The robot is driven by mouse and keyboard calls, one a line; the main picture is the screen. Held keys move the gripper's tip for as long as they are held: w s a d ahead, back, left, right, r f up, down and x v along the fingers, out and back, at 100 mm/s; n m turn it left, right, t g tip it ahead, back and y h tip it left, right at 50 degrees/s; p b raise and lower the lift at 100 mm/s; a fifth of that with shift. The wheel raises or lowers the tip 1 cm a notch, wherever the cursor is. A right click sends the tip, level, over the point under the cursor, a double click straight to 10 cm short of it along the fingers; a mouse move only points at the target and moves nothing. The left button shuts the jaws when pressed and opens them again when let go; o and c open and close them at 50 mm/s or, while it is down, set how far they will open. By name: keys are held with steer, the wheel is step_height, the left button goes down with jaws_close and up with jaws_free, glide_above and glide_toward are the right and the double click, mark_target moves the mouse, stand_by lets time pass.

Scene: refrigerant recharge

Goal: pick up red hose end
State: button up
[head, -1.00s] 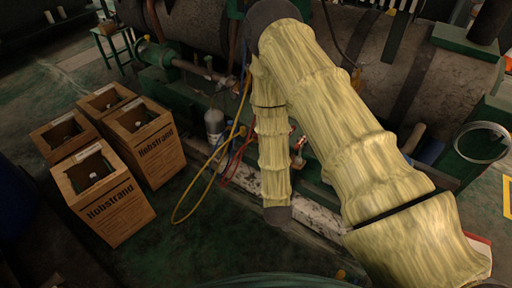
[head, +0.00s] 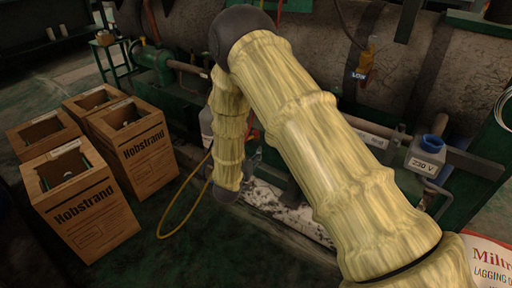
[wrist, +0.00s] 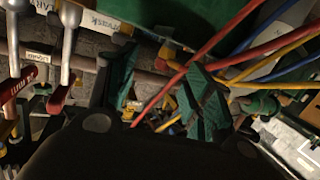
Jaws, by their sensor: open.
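In the wrist view a red hose (wrist: 215,42) runs from the upper right down to the lower middle, passing across the space between my fingers. I cannot make out its end. My gripper (wrist: 163,92) is open, with green fingertips on either side of the hose. Whether either finger touches the hose is not clear. In the head view my sleeved arm hides most of my gripper and the red hose.
Yellow hoses (wrist: 270,52) and a blue hose (wrist: 262,72) run close by the red one. Red-handled valves (wrist: 62,90) stand at the left. The head view shows a yellow hose (head: 187,207) looping to the floor and open cartons (head: 88,205) at left.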

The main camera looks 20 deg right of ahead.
mark_target(255, 133)
steer(key=w+h+b, duration=0.1)
steer(key=w+b, duration=0.1)
steer(key=w+d+m+h+b, duration=0.1)
steer(key=w+b, duration=0.1)
steer(key=w, duration=0.1)
steer(key=w+d+r+m+b, duration=0.1)
steer(key=w+b, duration=0.1)
steer(key=b, duration=0.1)
steer(key=shift+w+h, duration=0.15)
steer(key=shift+h, duration=0.25)
steer(key=shift+w+d, duration=0.2)
steer(key=shift+w, duration=0.15)
steer(key=b+x, duration=0.2)
steer(key=shift+d+b, duration=0.2)
steer(key=shift+b, duration=0.1)
steer(key=shift+b+x, duration=0.75)
steer(key=shift+x, duration=0.65)
steer(key=shift+r, duration=0.2)
steer(key=c, duration=1.1)
